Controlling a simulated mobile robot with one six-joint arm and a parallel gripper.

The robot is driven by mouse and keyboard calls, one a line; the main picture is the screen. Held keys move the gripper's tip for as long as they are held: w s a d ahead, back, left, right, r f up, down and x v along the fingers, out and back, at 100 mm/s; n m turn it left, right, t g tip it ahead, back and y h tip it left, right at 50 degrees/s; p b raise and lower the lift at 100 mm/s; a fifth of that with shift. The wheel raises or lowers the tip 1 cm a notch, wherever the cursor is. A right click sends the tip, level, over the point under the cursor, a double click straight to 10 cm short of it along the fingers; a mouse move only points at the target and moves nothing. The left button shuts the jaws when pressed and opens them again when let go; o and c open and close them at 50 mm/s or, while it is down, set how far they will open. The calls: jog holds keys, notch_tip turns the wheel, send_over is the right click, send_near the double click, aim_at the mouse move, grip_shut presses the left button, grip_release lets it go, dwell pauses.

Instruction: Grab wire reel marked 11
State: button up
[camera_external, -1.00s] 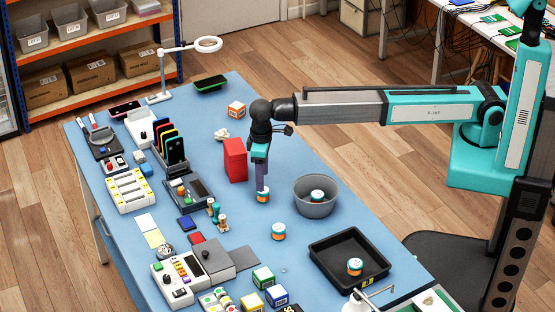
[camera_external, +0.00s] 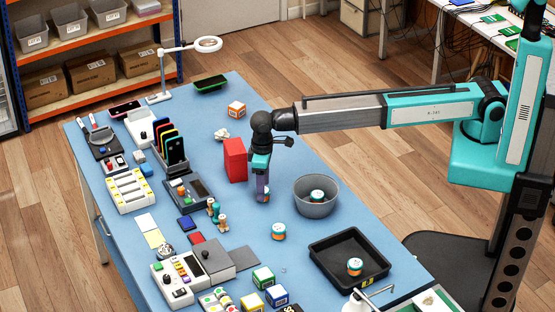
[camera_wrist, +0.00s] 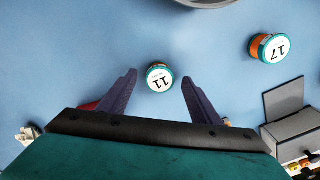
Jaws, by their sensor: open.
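The wire reel marked 11 (camera_wrist: 159,78) stands upright on the blue mat, its white top with a teal rim facing up in the wrist view. My gripper (camera_wrist: 160,82) is open, with one finger on each side of the reel and a gap on both sides. In the external view my gripper (camera_external: 262,198) is low over the mat and hides most of the reel (camera_external: 267,191). A reel marked 17 (camera_wrist: 268,47) stands apart to the right in the wrist view.
A grey bowl (camera_external: 316,207) holding a similar reel stands close on the right of my gripper. A red box (camera_external: 235,160) stands close behind on the left. A black tray (camera_external: 322,262) with a reel lies nearer the camera. Another reel (camera_external: 278,231) stands between.

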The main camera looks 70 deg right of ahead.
jog(key=shift+f, duration=1.15)
jog(key=c, duration=1.1)
jog(key=shift+r, duration=0.1)
jog(key=shift+r+b, duration=1.25)
jog(key=shift+r, duration=3.65)
